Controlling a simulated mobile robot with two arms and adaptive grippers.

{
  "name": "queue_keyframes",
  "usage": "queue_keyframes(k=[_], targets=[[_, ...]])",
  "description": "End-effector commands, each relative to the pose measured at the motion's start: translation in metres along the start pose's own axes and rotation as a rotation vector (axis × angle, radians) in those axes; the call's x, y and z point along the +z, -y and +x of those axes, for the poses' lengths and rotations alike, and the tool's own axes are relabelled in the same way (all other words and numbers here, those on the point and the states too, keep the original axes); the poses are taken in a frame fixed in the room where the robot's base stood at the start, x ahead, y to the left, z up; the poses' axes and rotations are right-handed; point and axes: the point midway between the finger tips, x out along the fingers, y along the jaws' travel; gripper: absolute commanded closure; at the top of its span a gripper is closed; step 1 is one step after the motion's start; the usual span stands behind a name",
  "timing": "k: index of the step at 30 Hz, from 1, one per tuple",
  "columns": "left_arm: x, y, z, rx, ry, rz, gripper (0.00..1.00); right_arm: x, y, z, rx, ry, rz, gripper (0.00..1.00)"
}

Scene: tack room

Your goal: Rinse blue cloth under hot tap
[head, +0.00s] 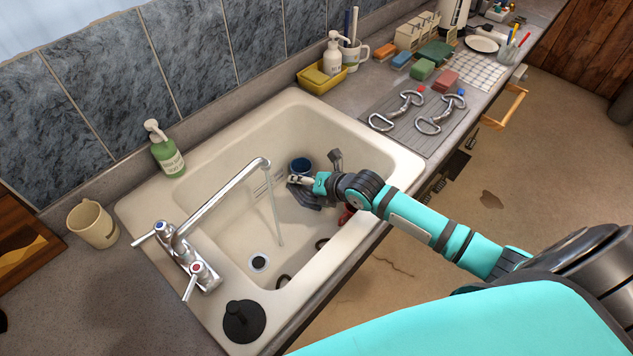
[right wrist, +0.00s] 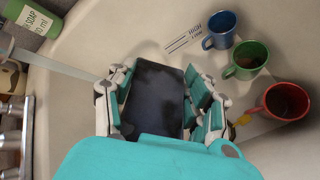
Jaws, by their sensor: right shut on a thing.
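In the head view my right gripper (head: 300,180) reaches into the sink (head: 345,138). It is shut on a dark, slate-coloured cloth (right wrist: 156,92), seen between the fingers (right wrist: 158,100) in the right wrist view. The cloth looks almost black, so I cannot confirm that it is blue. A thin water stream (head: 275,215) falls from the chrome tap (head: 222,195), left of my gripper and apart from it. The tap has a red-marked handle (head: 197,268) and a blue-marked handle (head: 160,228). My left gripper is not in view.
A blue mug (right wrist: 219,30), a green mug (right wrist: 246,60) and a red mug (right wrist: 286,101) are close to my right gripper. Dark curved objects (head: 322,243) lie near the drain (head: 258,262). A black plug (head: 243,321) sits on the sink's front-left rim.

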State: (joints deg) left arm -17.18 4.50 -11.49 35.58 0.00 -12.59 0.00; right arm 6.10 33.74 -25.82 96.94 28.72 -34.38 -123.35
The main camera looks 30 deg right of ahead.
Motion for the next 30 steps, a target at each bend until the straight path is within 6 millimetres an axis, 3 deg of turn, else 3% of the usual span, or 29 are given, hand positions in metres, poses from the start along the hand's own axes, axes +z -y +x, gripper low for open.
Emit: queue_keyframes(k=[18,30], targets=[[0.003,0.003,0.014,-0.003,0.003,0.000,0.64,-0.015,-0.055,0.046,0.001,0.000,0.000,0.82],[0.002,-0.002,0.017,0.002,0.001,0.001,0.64,-0.017,-0.067,0.056,-0.002,0.000,-0.001,0.82]])
